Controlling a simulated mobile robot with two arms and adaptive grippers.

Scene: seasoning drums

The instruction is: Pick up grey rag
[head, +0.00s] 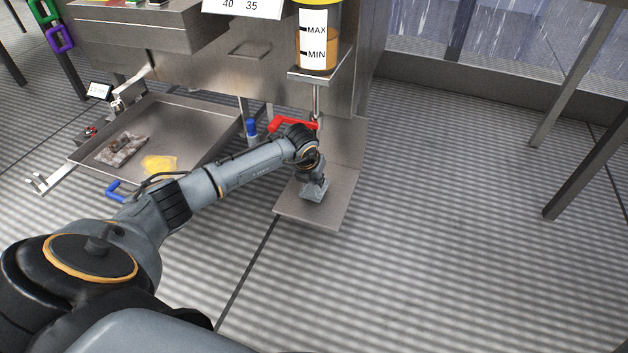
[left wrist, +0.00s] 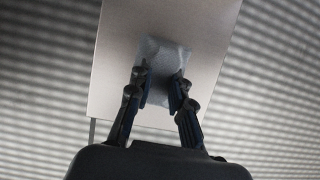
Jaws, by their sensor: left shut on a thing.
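The grey rag (head: 314,189) is at the end of my left arm, over the metal plate (head: 345,180) low at the side of the machine. In the left wrist view the rag (left wrist: 163,57) is a pale blue-grey piece between the fingertips of my left gripper (left wrist: 160,86). The gripper is shut on it. In the head view the fingers are mostly hidden behind the wrist, and I cannot tell whether the rag still touches the plate. My right gripper is not in view.
A metal tray (head: 205,125) with a yellow patch (head: 160,164) and a crumpled bag (head: 122,150) is at left. A red handle (head: 292,124), a blue-capped bottle (head: 252,131) and a MAX/MIN container (head: 316,45) are near my wrist. Table legs (head: 590,160) stand at right. The central floor is clear.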

